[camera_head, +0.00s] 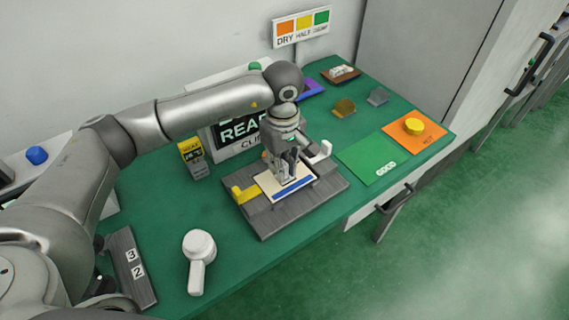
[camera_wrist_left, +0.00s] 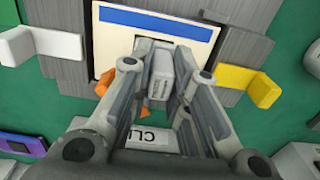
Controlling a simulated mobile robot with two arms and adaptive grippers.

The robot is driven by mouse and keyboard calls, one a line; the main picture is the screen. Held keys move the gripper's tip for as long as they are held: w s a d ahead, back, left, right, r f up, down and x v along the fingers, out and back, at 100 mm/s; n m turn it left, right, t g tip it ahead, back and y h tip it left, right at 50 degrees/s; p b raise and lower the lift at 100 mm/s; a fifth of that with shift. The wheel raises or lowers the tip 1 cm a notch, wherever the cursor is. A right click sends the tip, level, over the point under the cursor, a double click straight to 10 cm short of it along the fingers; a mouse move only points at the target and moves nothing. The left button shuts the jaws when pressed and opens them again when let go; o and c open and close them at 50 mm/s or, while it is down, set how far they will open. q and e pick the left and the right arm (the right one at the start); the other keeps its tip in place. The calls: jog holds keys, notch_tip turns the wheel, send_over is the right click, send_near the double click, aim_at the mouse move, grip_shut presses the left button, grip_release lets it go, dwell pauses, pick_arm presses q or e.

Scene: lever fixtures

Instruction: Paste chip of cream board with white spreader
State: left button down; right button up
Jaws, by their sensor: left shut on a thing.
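The cream board (camera_head: 268,183) with a blue stripe lies on a grey fixture (camera_head: 262,222); it also shows in the left wrist view (camera_wrist_left: 112,45). My left gripper (camera_head: 288,178) points down over the board. In the left wrist view its fingers (camera_wrist_left: 160,85) are shut on a pale grey-white block (camera_wrist_left: 160,72), which may be the white spreader. I cannot tell whether the block touches the board. The chip is not clearly visible; the gripper covers part of the board. My right gripper is not in view.
A yellow lever (camera_head: 245,193) and a white lever (camera_head: 321,153) flank the board. A white round-headed tool (camera_head: 198,248) lies at the front. Green GOOD (camera_head: 365,162) and orange (camera_head: 428,135) pads lie right. A yellow-and-grey block (camera_head: 192,158) stands behind left.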

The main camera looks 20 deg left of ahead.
pick_arm(q)
jog(key=shift+w+d+b, duration=0.15)
jog(key=shift+w+b, duration=0.2)
jog(key=shift+w, duration=0.05)
jog(key=shift+r+p, duration=2.25)
jog(key=shift+r, duration=2.25)
jog(key=shift+s+f, duration=0.1)
jog(key=shift+s, duration=0.15)
jog(key=s+a+f+m, duration=0.1)
jog(key=s+a+m, duration=0.3)
jog(key=s+m, duration=0.6)
jog(key=s, duration=0.3)
jog(key=shift+s+f, duration=0.15)
